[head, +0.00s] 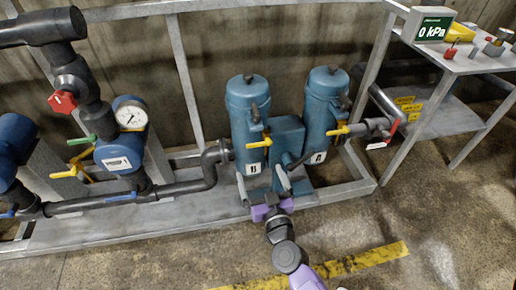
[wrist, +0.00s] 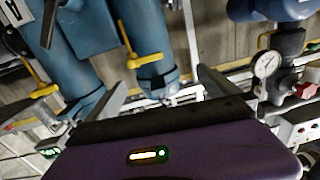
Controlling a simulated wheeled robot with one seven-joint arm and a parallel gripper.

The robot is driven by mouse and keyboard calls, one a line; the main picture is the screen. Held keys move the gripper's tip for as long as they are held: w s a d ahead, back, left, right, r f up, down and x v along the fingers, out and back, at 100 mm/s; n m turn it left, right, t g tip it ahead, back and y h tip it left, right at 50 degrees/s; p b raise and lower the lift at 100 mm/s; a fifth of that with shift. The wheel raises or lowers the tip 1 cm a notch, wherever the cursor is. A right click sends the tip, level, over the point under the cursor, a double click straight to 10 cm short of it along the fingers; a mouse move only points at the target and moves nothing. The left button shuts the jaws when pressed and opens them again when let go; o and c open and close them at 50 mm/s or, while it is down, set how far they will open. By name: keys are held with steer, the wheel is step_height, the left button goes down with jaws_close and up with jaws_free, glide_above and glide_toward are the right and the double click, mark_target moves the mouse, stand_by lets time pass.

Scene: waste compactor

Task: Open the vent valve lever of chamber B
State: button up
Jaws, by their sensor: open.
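Two teal cylinders stand side by side in the head view, chamber B (head: 246,105) on the left, labelled B, and chamber A (head: 323,100) on the right, labelled A. In the wrist view this yellow lever (wrist: 152,58) shows on the right-hand cylinder, beyond and between my fingers. My gripper (head: 263,186) is open and empty, low in front of the chambers and apart from the lever. Its two grey fingers also show in the wrist view (wrist: 162,80).
Another yellow lever (head: 340,131) is on chamber A, with a red-handled valve (head: 393,131) right of it. A gauge (head: 131,114) and dark pipework stand at left. A metal table (head: 460,62) with a 0 kPa display (head: 430,25) is at right. The front floor is clear.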

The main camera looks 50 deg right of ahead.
glide_toward(260, 144)
steer(key=x, duration=0.3)
steer(key=shift+h, duration=0.4)
steer(key=b+x, duration=0.1)
steer(key=x, duration=0.6)
steer(key=shift+w+f, duration=0.15)
steer(key=shift+w, duration=0.15)
steer(key=c, duration=2)
